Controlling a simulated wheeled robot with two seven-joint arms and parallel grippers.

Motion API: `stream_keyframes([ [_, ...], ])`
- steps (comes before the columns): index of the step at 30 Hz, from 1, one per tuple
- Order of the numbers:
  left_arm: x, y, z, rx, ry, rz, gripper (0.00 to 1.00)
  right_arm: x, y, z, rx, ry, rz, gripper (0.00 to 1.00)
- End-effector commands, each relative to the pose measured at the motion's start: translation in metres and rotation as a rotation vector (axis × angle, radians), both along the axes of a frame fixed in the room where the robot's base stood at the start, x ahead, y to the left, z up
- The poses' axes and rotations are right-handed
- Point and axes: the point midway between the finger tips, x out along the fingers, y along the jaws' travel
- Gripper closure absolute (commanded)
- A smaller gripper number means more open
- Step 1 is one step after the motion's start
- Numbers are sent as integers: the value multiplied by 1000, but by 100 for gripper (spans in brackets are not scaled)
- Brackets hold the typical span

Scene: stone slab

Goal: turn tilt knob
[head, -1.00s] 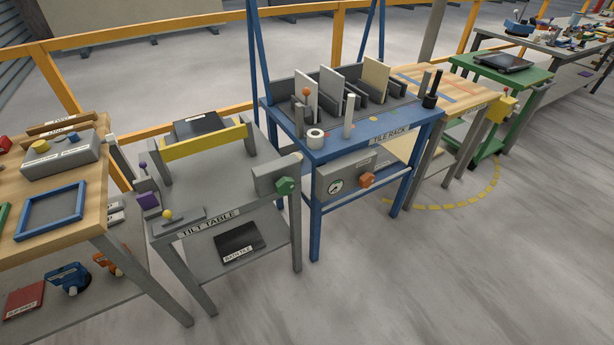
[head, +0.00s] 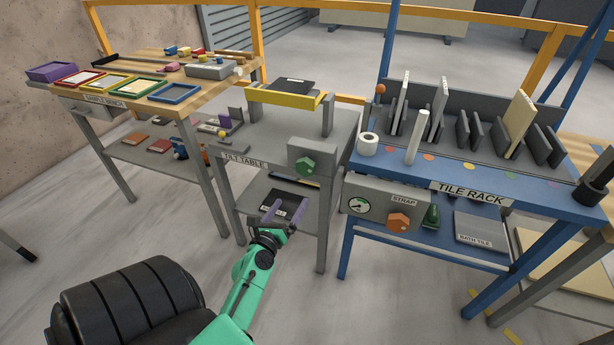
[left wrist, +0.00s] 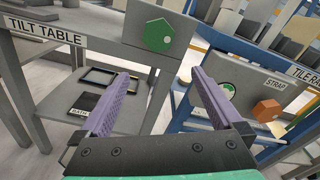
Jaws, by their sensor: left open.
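The green tilt knob (head: 305,164) sits on a grey box on the front right of the grey tilt table (head: 262,135). It also shows in the left wrist view (left wrist: 159,35), beyond the fingers and above them. My left gripper (head: 284,207) is open and empty, in front of the tilt table and below the knob, apart from it. In the left wrist view the purple fingers (left wrist: 160,90) are spread wide with nothing between them. The yellow bar (head: 286,98) stands at the back of the table. My right gripper is not in view.
The blue tile rack (head: 400,166) stands to the right, with an orange strap knob (head: 398,222) and a gauge (head: 358,206) on its front. A wooden bench (head: 150,78) with coloured frames stands to the left.

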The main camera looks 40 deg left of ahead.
Motion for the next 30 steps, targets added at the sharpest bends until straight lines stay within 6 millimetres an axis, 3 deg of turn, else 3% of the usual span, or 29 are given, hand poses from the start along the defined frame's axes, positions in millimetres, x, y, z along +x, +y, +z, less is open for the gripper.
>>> stream_keyframes([
  [2,0,7,17,-86,-74,20,0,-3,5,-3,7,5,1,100],
  [5,8,10,24,-113,-95,23,0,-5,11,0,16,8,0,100],
  [11,53,26,25,-110,-95,22,0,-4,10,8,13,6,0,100],
  [18,112,46,22,-106,-90,20,0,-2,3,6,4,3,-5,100],
  [21,128,51,20,-108,-89,20,0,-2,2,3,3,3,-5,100],
  [30,137,54,21,-107,-87,20,0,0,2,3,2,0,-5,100],
])
